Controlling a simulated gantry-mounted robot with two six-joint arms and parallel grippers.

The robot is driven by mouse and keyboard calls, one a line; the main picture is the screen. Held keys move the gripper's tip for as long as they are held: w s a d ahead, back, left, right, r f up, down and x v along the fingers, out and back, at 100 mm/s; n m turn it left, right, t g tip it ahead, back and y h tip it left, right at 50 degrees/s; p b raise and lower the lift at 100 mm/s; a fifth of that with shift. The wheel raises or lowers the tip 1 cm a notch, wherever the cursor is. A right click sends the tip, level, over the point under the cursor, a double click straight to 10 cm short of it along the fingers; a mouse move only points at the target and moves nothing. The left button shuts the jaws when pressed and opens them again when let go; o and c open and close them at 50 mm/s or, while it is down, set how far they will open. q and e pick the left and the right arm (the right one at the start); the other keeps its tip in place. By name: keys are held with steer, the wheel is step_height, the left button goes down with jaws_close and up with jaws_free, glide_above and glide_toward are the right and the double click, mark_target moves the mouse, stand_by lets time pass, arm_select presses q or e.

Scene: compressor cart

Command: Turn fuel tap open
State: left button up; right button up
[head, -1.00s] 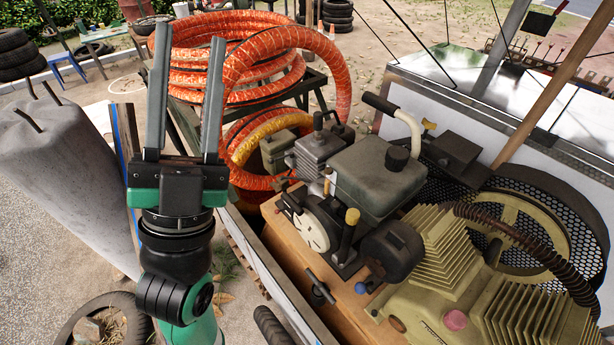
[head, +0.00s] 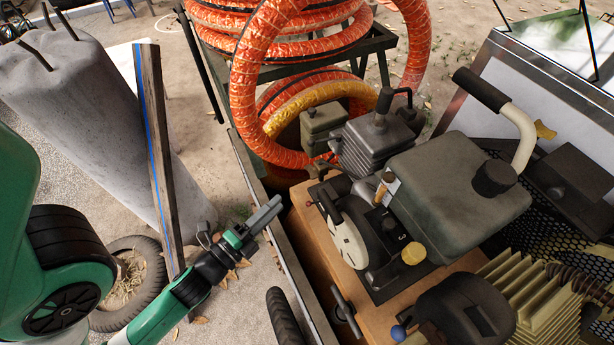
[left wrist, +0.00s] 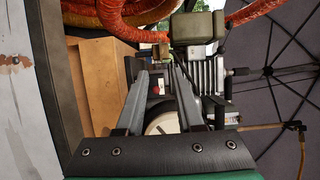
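The engine has a grey-green fuel tank (head: 455,195) and a white round starter cover (head: 346,235). A small red-tipped lever (head: 311,203) sticks out at the engine's left side. I cannot tell for sure which part is the fuel tap. The starter cover (left wrist: 163,123) shows partly behind the fingers in the left wrist view. My right gripper is not in view.
A black T-handle (head: 345,312) and a blue knob (head: 398,332) are at the near end of the wooden deck (head: 313,245). Orange hose coils (head: 275,40) stand behind the engine. A concrete post (head: 90,110) and a tyre (head: 130,285) lie left of the cart.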

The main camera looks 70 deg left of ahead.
mark_target(311, 172)
arm_select(q)
steer(key=p+x, duration=0.4)
steer(key=x, duration=0.6)
steer(key=shift+r, duration=0.15)
steer(key=shift+w+a+p, duration=0.35)
steer(key=shift+w, duration=0.3)
jaws_close()
